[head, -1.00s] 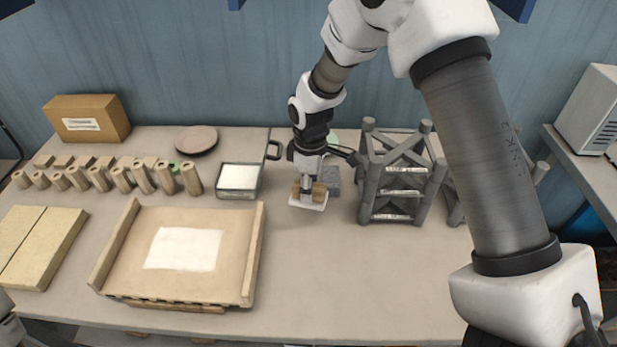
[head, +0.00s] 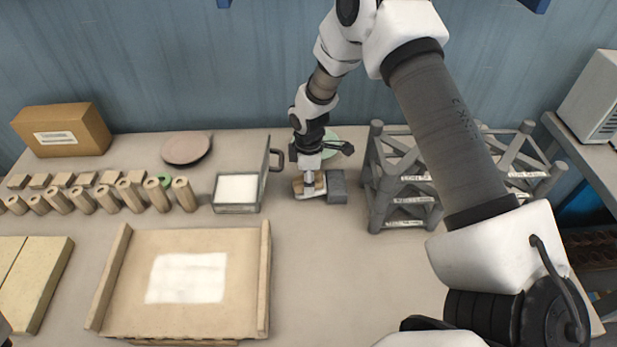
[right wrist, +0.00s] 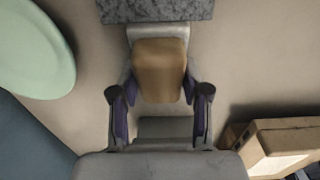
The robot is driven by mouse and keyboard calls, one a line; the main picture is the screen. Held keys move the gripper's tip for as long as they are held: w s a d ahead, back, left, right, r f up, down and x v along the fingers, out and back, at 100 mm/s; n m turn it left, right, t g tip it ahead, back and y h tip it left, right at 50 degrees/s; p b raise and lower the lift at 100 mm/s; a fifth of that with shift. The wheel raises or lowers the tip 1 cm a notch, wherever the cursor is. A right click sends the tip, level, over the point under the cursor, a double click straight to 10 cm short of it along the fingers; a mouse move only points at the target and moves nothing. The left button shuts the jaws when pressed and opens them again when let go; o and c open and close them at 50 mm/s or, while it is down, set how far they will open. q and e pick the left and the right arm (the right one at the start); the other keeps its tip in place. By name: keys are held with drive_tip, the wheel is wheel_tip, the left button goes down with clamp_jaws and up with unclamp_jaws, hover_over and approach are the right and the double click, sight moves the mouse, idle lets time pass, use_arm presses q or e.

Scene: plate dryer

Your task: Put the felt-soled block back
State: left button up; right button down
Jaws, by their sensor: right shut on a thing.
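The felt-soled block is a small brown wooden block (head: 318,183) with a pale sole, near the back middle of the table. My right gripper (head: 309,178) is shut on it from above. In the right wrist view the block (right wrist: 159,72) sits between the two fingers, its pale base showing at the upper end. A grey speckled slab (head: 337,187) lies just right of it in the head view; the slab (right wrist: 155,9) also shows at the top of the wrist view. I cannot tell whether the sole touches the table.
Left of the block stands a glass-sided box (head: 237,208) with an upright lid. A green plate (head: 330,139) lies behind my right gripper, and grey racks (head: 398,190) stand right. A wooden tray (head: 267,280) is at front left. The table's front middle is clear.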

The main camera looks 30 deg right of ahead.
drive_tip(key=shift+s+f, duration=0.2)
drive_tip(key=shift+f, duration=0.15)
drive_tip(key=c, duration=0.6)
unclamp_jaws()
drive_tip(key=shift+d+f, duration=0.1)
drive_tip(key=shift+d, duration=0.05)
drive_tip(key=shift+o, duration=0.2)
drive_tip(key=shift+w+d, duration=0.1)
drive_tip(key=shift+w, duration=0.1)
drive_tip(key=shift+r, duration=0.6)
wheel_tip(320, 180, up, 11)
drive_tip(key=b, duration=0.2)
